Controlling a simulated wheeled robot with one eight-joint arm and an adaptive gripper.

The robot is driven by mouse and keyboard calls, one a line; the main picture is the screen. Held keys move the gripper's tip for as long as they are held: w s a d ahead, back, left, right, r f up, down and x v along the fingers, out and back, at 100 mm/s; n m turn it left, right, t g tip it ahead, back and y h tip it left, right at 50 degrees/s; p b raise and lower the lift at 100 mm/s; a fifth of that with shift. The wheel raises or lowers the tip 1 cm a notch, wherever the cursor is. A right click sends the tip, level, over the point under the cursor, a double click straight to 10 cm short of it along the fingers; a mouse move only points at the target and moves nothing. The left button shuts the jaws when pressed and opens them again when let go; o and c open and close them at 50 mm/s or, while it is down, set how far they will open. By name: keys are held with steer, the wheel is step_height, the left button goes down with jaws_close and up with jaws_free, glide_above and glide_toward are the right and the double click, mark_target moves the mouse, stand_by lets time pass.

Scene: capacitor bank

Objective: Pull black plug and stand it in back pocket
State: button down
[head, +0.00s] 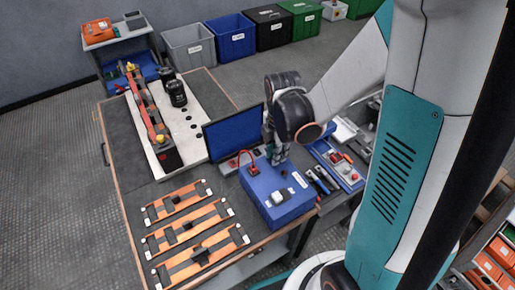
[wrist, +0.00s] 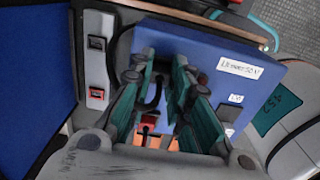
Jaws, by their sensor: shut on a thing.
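My gripper (head: 279,157) points down over the blue box (head: 266,212) on the bench's right corner. In the wrist view my teal fingers (wrist: 166,66) reach to the face of the blue box (wrist: 207,57) and are shut on the black plug, which is mostly hidden between them. A black lead (wrist: 156,93) curves beside the fingers. A grey holder left of the box has a black-framed pocket (wrist: 97,43) and a red-framed pocket (wrist: 96,93). I cannot tell whether the plug is still seated in the box.
A blue screen (head: 234,133) stands close behind and left of my gripper. A white switch part (head: 283,197) sits on the box. Orange-edged bars (head: 188,228) lie at front left. A tool tray (head: 338,166) is to the right.

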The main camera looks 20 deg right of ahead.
steer(key=shift+s+f, duration=0.35)
steer(key=shift+f, duration=0.15)
steer(key=c, duration=1.7)
jaws_free()
steer(key=o, duration=0.3)
steer(key=shift+w+f, duration=0.15)
steer(key=shift+w, duration=0.2)
steer(key=shift+r, duration=0.25)
step_height(320, 180, up, 12)
steer(key=shift+s, duration=0.15)
